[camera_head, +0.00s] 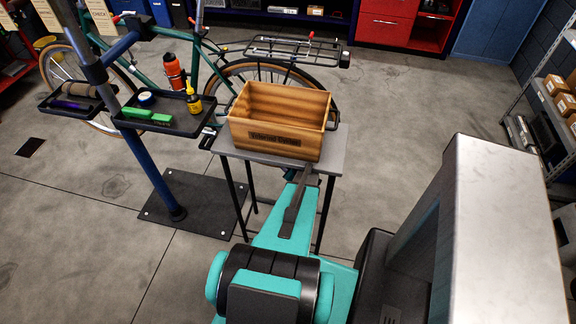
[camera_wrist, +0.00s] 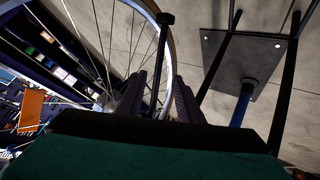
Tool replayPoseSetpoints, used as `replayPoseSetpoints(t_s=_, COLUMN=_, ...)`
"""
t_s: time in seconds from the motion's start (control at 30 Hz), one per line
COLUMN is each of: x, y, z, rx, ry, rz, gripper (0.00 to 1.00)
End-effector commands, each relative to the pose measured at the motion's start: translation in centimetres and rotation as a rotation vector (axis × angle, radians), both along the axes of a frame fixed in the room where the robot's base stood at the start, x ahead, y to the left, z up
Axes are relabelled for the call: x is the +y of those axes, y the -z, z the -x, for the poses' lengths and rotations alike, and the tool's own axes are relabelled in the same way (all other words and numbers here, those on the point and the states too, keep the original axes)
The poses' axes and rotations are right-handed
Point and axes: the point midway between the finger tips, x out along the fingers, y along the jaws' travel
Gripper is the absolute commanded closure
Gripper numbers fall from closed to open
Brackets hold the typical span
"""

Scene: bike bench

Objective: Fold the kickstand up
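In the wrist view a thin black bar with a wider end, apparently the kickstand (camera_wrist: 164,45), stands in front of the bike wheel (camera_wrist: 168,62). My gripper (camera_wrist: 158,98) has its two dark ribbed fingers apart, one on each side of the bar's lower part. I cannot tell whether either finger touches it. In the head view the green bike (camera_head: 212,70) is beyond the small table. My teal arm reaches toward the table there, and my gripper is hidden behind the table and crate. The kickstand cannot be made out in the head view.
A wooden crate (camera_head: 272,112) sits on the small grey table (camera_head: 336,150), close to my arm. The repair stand's post (camera_head: 152,165) rises left of it from a dark base plate (camera_head: 190,222), holding trays (camera_head: 130,122). Open floor lies to the right.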

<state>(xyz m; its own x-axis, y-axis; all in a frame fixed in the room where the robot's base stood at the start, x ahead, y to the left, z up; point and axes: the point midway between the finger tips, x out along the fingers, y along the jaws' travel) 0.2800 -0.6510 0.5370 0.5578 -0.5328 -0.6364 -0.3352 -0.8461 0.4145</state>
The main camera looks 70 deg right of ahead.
Motion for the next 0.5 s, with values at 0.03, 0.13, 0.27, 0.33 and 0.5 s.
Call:
replayPoseSetpoints(t_s=0.03, x=0.0, y=0.0, z=0.0, rx=0.000, ry=0.000, rz=0.000, gripper=0.67)
replayPoseSetpoints(t_s=0.13, x=0.0, y=0.0, z=0.0, rx=-0.001, ry=0.001, rz=0.000, gripper=0.84)
replayPoseSetpoints(t_s=0.27, x=0.1, y=0.0, z=-0.4, rx=-0.003, ry=0.007, rz=0.002, gripper=1.00)
replayPoseSetpoints(t_s=0.33, x=0.3, y=0.0, z=-0.9, rx=-0.007, ry=0.017, rz=0.004, gripper=1.00)
replayPoseSetpoints(t_s=0.5, x=1.0, y=0.0, z=-2.9, rx=-0.018, ry=0.055, rz=0.010, gripper=1.00)
